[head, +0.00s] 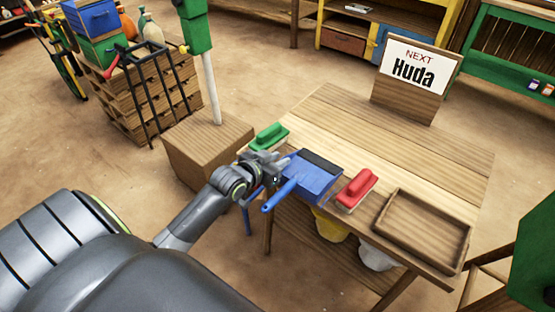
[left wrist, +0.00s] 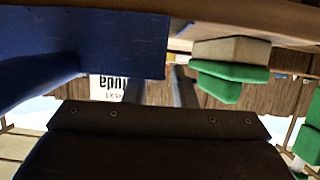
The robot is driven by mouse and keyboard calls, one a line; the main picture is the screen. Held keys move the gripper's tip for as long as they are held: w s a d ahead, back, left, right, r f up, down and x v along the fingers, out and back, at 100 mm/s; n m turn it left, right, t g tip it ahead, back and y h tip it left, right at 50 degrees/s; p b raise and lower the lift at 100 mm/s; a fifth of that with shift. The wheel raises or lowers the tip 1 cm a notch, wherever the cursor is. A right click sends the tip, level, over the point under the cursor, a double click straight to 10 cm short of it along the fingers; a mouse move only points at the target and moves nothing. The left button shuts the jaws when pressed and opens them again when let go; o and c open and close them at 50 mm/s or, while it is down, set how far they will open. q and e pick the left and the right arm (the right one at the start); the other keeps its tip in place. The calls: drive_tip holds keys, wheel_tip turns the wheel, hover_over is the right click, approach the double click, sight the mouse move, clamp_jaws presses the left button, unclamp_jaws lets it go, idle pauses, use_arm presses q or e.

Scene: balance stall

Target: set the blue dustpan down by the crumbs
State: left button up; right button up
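The blue dustpan (head: 318,178) lies at the front edge of the wooden table (head: 340,127), between the green brush (head: 270,136) and the red brush (head: 357,187). Its handle sticks out over the edge. My left gripper (head: 274,165) is just left of the pan. In the left wrist view the gripper's two fingers (left wrist: 160,88) stand apart; the blue dustpan (left wrist: 115,45) covers part of one. I cannot tell whether they touch it. The green brush (left wrist: 232,72) is at the right there. I cannot make out crumbs. My right gripper is not in view.
A wooden tray (head: 400,228) sits at the table's right end. A "NEXT Huda" sign (head: 413,75) stands at the back. The table middle behind the brushes is bare. A yellow container (head: 330,228) and a white one (head: 375,257) are under the front edge.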

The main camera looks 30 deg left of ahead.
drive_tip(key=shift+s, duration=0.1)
use_arm(q)
drive_tip(key=shift+s+r, duration=0.1)
drive_tip(key=shift+r, duration=0.1)
drive_tip(key=d+p+v, duration=0.1)
drive_tip(key=v, duration=1)
drive_tip(key=shift+s+a, duration=0.4)
drive_tip(key=shift+a, duration=0.1)
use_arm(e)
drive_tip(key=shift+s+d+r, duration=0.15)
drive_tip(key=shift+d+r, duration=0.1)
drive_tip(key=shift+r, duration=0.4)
use_arm(q)
drive_tip(key=shift+r, duration=0.1)
